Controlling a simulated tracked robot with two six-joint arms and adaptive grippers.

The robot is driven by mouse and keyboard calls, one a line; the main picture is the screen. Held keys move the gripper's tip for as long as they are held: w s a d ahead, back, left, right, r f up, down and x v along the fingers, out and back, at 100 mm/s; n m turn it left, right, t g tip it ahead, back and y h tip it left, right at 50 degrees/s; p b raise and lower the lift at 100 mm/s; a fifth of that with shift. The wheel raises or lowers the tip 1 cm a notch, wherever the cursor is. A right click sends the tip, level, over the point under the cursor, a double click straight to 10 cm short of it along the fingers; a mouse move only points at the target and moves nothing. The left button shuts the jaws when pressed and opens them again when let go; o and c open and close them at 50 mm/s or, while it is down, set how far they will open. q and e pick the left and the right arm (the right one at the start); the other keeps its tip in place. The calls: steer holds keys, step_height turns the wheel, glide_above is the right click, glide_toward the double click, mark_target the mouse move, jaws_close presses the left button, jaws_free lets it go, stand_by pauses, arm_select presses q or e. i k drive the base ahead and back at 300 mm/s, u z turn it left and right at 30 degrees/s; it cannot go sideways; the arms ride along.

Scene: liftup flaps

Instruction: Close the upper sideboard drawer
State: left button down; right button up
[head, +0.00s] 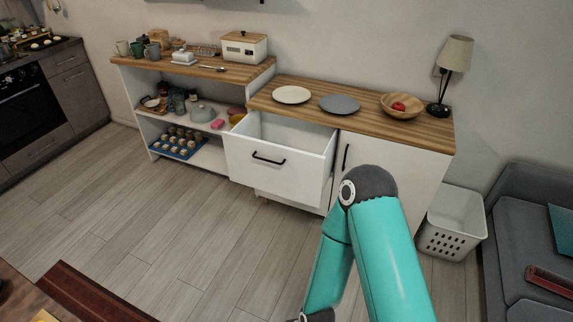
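The upper sideboard drawer (275,167) is pulled out from the white sideboard (385,170), and its open inside shows empty where visible. It has a black bar handle (268,159) on its white front. One of my teal arms is bent in front of the sideboard's right part, with its dark elbow joint below the door handle. Its lower link runs down to the bottom edge of the picture. Neither gripper's fingers can be made out. I cannot see anything of mine touching the drawer.
A white plate (291,95), a grey plate (340,104), a wooden bowl (402,106) and a lamp (449,70) stand on the sideboard top. An open shelf (190,110) is at its left, a white basket (452,222) at its right. The floor (150,235) in front is clear.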

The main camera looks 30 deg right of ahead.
mark_target(285, 156)
steer(key=z, duration=0.3)
steer(key=i, duration=1)
steer(key=z, duration=0.8)
